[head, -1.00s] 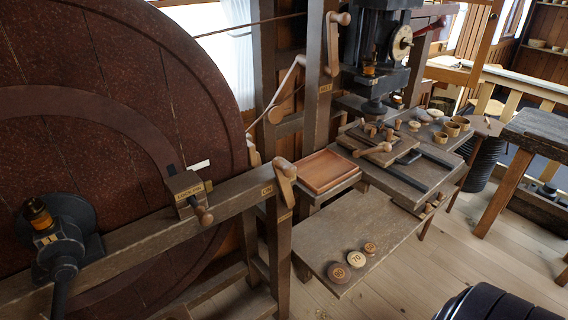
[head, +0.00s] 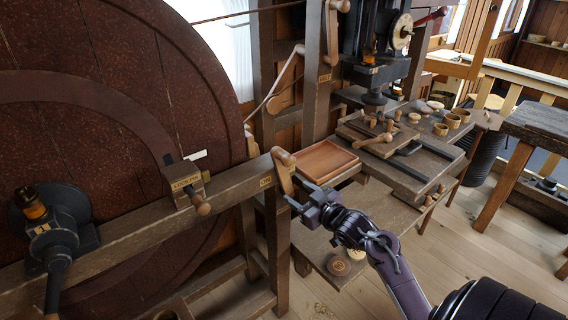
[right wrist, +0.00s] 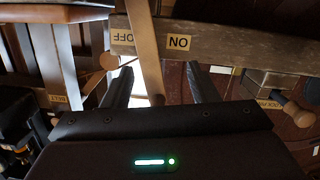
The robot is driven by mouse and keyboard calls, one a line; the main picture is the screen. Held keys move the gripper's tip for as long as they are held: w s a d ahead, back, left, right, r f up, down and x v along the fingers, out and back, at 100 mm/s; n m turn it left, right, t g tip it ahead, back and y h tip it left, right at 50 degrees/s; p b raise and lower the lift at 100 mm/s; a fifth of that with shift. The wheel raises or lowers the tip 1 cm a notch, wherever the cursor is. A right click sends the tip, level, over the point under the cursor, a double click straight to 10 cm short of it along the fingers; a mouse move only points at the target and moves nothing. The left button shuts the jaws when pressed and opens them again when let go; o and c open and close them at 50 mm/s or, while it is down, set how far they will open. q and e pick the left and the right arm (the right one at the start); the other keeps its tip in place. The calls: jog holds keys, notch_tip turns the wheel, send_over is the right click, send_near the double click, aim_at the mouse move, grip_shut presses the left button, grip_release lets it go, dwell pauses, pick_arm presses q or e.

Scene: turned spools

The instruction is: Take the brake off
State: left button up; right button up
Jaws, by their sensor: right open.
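A wooden lever (head: 284,170) with a rounded knob stands at the end of the beam beside the big dark red wheel, next to a plate marked ON. In the right wrist view, which is upside down, the lever (right wrist: 145,50) crosses the beam between the ON plate (right wrist: 179,42) and the OFF plate (right wrist: 122,37). My right gripper (head: 299,195) is open at the lower part of the lever. In the right wrist view its fingers (right wrist: 160,84) appear on either side of the lever, not closed on it. My left gripper is out of view.
A lock-pin block (head: 187,182) with a knob sits on the beam to the left. Another lever (head: 332,45) stands on the post behind. A shallow wooden tray (head: 325,160) is just right of the lever. Round weights (head: 338,265) lie on the low bench under my arm.

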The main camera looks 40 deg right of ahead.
aim_at(291, 162)
jog(key=shift+n+t+y, duration=0.3)
jog(key=shift+n+t, duration=0.4)
jog(key=shift+t, duration=0.1)
notch_tip(291, 162, up, 9)
jog(key=shift+s+a+f, duration=0.1)
jog(key=shift+s, duration=0.05)
jog(key=w+p, duration=0.2)
jog(key=w, duration=0.5)
jog(key=shift+w+a+f, duration=0.1)
jog(key=shift+w, duration=0.15)
grip_shut()
